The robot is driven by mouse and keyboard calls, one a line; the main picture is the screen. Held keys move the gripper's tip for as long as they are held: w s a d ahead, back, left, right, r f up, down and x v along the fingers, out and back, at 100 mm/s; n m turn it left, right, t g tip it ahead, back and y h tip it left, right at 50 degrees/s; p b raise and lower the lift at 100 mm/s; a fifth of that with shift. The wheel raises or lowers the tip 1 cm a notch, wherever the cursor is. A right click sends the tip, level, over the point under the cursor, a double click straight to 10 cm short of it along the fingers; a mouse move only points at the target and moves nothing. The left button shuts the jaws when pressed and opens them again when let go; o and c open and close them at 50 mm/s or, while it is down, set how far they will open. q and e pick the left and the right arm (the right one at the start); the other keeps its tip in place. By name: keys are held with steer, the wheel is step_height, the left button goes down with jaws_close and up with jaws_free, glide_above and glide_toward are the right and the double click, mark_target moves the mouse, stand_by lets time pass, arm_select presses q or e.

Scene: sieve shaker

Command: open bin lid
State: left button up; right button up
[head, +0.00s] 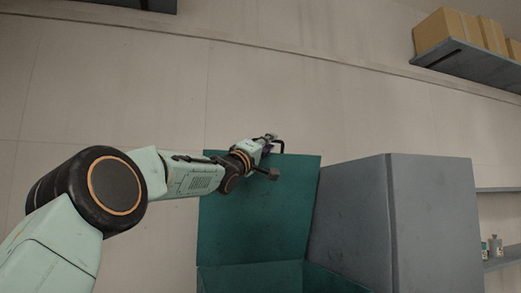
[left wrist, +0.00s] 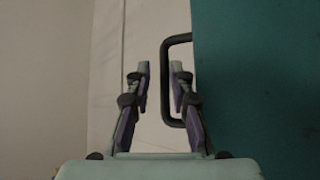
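The teal bin lid (head: 240,225) stands raised in the head view, its lower edge meeting the teal bin body (head: 250,277). In the left wrist view the teal panel (left wrist: 260,80) fills the right side. The dark lid handle (head: 281,147) juts from the lid's top edge; it also shows in the left wrist view (left wrist: 166,80). My left gripper (head: 272,142) is at the handle, its fingers apart (left wrist: 161,75). The handle's bar appears between the fingers in the picture, nearer the right one; contact cannot be told. My right gripper is out of view.
A grey cabinet (head: 430,225) stands right of the lid. A wall shelf (head: 465,66) with cardboard boxes (head: 450,30) hangs at the upper right. Small items sit on a lower shelf (head: 502,262) at right. A bare wall (head: 120,90) is behind.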

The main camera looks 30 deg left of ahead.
arm_select(q)
steer(key=v, duration=0.7)
steer(key=shift+s+a, duration=0.1)
steer(key=shift+a, duration=0.05)
stand_by(0.3)
